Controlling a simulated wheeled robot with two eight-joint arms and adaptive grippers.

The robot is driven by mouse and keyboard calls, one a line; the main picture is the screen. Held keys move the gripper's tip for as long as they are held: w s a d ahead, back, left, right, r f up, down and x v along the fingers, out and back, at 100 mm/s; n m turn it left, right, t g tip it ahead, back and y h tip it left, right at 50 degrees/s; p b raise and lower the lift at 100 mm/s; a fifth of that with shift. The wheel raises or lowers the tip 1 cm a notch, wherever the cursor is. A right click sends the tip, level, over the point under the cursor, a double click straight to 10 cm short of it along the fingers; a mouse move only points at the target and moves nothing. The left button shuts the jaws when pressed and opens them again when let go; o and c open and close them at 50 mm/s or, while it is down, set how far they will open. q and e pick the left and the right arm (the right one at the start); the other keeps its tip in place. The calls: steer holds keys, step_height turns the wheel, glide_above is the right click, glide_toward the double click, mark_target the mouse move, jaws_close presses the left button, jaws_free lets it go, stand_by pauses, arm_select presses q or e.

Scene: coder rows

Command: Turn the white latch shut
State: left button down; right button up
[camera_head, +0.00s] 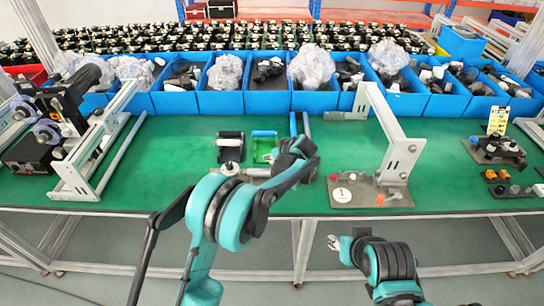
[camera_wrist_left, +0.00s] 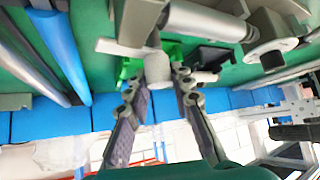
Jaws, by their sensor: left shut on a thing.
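The white latch (camera_wrist_left: 157,69) shows between my left fingertips in the left wrist view, in front of a green block (camera_wrist_left: 176,50) and below a grey cylinder (camera_wrist_left: 205,22). My left gripper (camera_wrist_left: 160,82) is shut on this latch. In the head view the left gripper (camera_head: 274,156) reaches in beside the green holder (camera_head: 262,146), and its wrist and fingers hide the latch there. A grey cylinder (camera_head: 228,168) lies just to its left. My right gripper (camera_head: 334,243) is low in front of the table edge, away from the fixture; its finger opening is unclear.
A black clamp-like part (camera_head: 230,146) stands left of the green holder. A white frame (camera_head: 388,130) and a grey plate (camera_head: 350,190) stand to the right. Blue bins (camera_head: 220,100) line the back. Green table surface (camera_head: 170,165) is clear to the left.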

arm_select(q)
steer(key=m+t+h, duration=0.1)
steer(key=m+h, duration=0.1)
steer(key=m, duration=0.1)
steer(key=shift+a+m+h, duration=0.1)
steer(key=shift+m+h, duration=0.2)
steer(key=shift+h, duration=0.1)
steer(key=m+h, duration=0.3)
steer(key=m, duration=0.1)
steer(key=shift+m+h, duration=0.3)
steer(key=m+h, duration=0.3)
steer(key=m, duration=0.1)
steer(key=shift+g+b, duration=0.3)
steer(key=shift+g, duration=0.1)
steer(key=shift+m+g+h, duration=0.7)
steer(key=shift+m+h, duration=0.2)
steer(key=shift+m, duration=0.7)
steer(key=c, duration=1.3)
jaws_free()
